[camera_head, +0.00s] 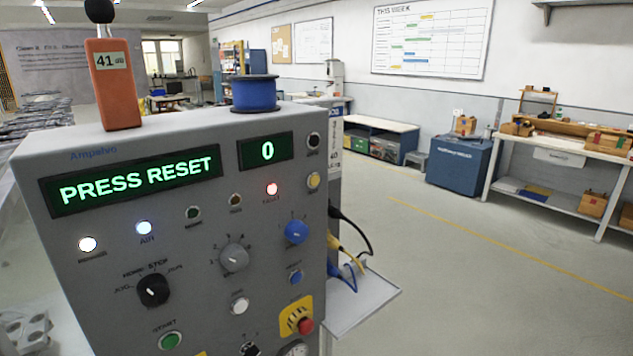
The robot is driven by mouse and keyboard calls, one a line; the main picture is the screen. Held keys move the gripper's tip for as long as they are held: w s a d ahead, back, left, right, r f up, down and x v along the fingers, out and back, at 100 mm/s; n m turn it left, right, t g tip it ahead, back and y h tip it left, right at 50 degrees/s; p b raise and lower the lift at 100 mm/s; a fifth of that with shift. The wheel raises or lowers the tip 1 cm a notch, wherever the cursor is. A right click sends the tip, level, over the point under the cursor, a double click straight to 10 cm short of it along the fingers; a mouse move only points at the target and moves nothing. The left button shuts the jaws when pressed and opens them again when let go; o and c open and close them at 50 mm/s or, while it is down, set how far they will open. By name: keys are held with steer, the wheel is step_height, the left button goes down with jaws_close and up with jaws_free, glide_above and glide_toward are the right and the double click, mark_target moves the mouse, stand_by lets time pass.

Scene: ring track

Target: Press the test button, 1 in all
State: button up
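The grey control panel (110,240) fills the left and middle of the head view. Its green display (135,185) reads "PRESS RESET" and a smaller display (266,151) reads "0". I cannot tell which button is the test button, as most labels are too small to read. The buttons include a green one (170,341) marked START, a white one (239,304), a blue one (295,276), a yellow one (313,180) and a black one (313,141). A red mushroom button (305,325) sits on a yellow plate. My gripper is not in view.
White, blue and red lamps are lit. The panel carries a black selector (153,290), a grey knob (233,257) and a blue knob (296,231). An orange meter (113,85) and a blue spool (254,93) stand on top. Cables and a shelf (365,300) project at right; floor beyond is clear.

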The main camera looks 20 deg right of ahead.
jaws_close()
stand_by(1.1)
